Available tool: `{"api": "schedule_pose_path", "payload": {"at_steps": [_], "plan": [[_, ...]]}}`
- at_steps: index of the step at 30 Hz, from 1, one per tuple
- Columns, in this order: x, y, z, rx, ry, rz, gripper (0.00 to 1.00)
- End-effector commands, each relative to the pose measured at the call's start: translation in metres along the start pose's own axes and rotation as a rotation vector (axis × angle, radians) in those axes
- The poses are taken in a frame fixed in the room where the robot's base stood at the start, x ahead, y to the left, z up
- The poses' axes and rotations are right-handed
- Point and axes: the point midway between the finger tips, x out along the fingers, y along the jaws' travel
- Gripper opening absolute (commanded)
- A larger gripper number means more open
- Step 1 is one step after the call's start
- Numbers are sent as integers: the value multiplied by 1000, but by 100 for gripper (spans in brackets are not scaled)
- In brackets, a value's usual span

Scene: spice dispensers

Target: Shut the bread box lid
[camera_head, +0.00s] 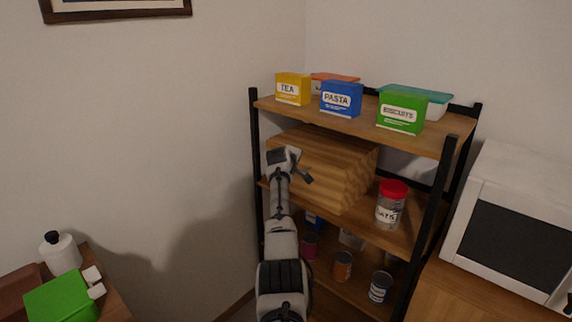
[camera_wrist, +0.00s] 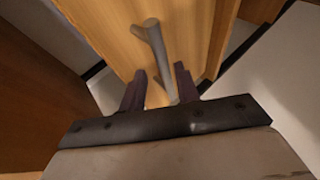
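The bread box (camera_head: 335,165) is a striped wooden box on the middle shelf of the rack. My gripper (camera_head: 301,167) is at the box's left front, and my arm hides part of that side. In the wrist view, a wooden panel of the box (camera_wrist: 120,35) fills the upper middle, with a grey bar handle (camera_wrist: 157,45) on it. My gripper (camera_wrist: 160,72) is open there, with a finger on each side of the handle's lower end. Gaps show beside the handle. I cannot tell how far the lid stands open.
The rack's upper shelf (camera_head: 350,118) is close above the box and holds tea, pasta and other boxes. A red-lidded jar (camera_head: 391,203) stands right of the bread box. Cans stand on the shelf below. A microwave (camera_head: 515,228) is at the right. A black rack post (camera_head: 256,140) is left.

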Motion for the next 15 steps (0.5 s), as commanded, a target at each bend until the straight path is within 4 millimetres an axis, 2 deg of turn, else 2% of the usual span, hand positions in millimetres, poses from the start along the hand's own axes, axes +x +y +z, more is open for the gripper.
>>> {"api": "schedule_pose_path", "payload": {"at_steps": [8,15], "plan": [[-24,-4,1,0,1,-2,32],[-55,-5,0,-1,2,-2,32]]}}
